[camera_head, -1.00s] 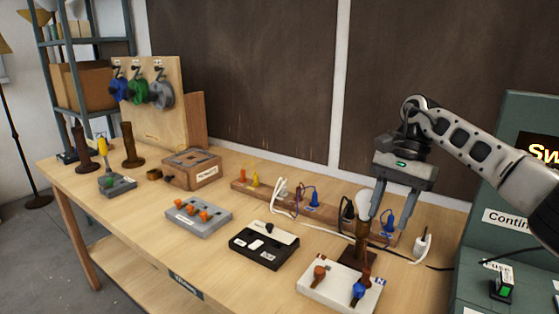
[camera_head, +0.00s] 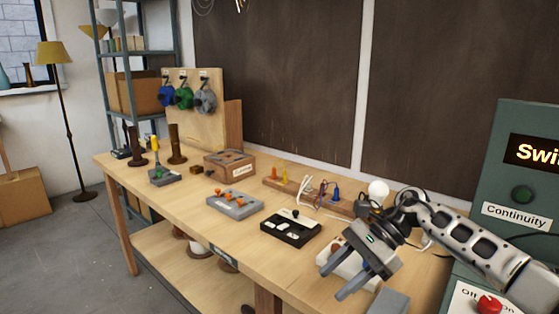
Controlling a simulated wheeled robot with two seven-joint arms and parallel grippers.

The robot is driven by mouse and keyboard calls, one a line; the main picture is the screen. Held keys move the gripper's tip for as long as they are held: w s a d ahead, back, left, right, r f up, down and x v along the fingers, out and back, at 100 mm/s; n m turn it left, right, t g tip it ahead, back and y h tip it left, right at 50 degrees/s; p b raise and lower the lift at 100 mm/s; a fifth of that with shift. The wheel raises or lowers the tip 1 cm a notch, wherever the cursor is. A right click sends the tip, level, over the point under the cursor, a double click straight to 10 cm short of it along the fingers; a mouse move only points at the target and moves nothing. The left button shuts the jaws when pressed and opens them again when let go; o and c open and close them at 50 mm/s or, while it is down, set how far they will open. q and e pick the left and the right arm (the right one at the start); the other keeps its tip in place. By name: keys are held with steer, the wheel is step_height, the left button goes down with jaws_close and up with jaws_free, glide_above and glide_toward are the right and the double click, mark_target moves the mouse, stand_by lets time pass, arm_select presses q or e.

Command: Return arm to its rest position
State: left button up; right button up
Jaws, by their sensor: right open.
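My right gripper (camera_head: 360,284) is open and empty. It is low over the front right part of the workbench (camera_head: 165,200), in front of a white block (camera_head: 338,258) that it partly hides. My right arm comes in from the right edge. The lamp with its white bulb (camera_head: 378,190) stands behind the gripper, its lower part hidden by my arm. My left gripper does not show.
A black box (camera_head: 290,229), a grey block with orange connectors (camera_head: 234,203) and a wooden box (camera_head: 229,164) stand on the bench. A green cabinet (camera_head: 508,150) with a red button (camera_head: 488,304) is at the right.

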steer(key=s+a+f+m+t+y, duration=0.25)
steer(key=a+m+t+y, duration=0.3)
steer(key=m, duration=0.55)
steer(key=s+a+f+m+t+y, duration=0.1)
steer(key=s+a+m+t+y, duration=0.3)
steer(key=a+m, duration=0.5)
steer(key=s+d+f+n+t+h, duration=0.1)
steer(key=s+d+f+n+h, duration=0.7)
steer(key=n, duration=0.9)
steer(key=s+d+f+n+t+h, duration=0.2)
steer(key=s+d+f+n+h, duration=0.6)
steer(key=n, duration=1)
step_height(320, 180, down, 5)
steer(key=d, duration=0.2)
steer(key=shift+s+d+n, duration=0.3)
steer(key=shift+s+d, duration=0.05)
steer(key=shift+s, duration=0.05)
